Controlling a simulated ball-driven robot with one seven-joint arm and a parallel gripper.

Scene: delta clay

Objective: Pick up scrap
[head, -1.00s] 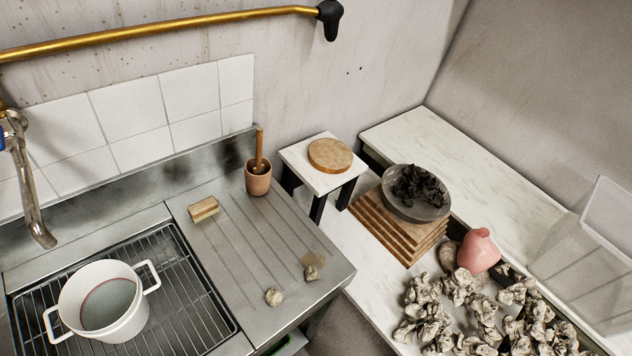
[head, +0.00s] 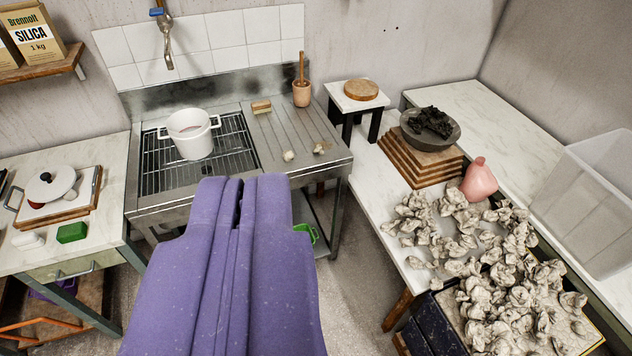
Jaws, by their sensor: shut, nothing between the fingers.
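Two small grey-beige lumps of scrap lie on the ribbed steel drainboard (head: 275,135). One lump (head: 288,156) is near the front edge, and the other lump (head: 319,149) is to its right. My purple gripper (head: 240,188) is in the lower middle of the view, pointing away toward the sink unit. It is shut and empty, with a narrow dark slot between its fingers. In the picture its tips sit below and left of the lumps, apart from them. Many crumpled pale pieces (head: 485,300) that look like clay scrap are heaped at the right.
A white pot (head: 190,134) stands on the sink rack. A sponge or brush (head: 261,107) and a pestle cup (head: 301,93) are at the drainboard's back. A pink vase (head: 479,180) and a dark bowl (head: 430,130) stand right. Floor (head: 350,285) shows between the counters.

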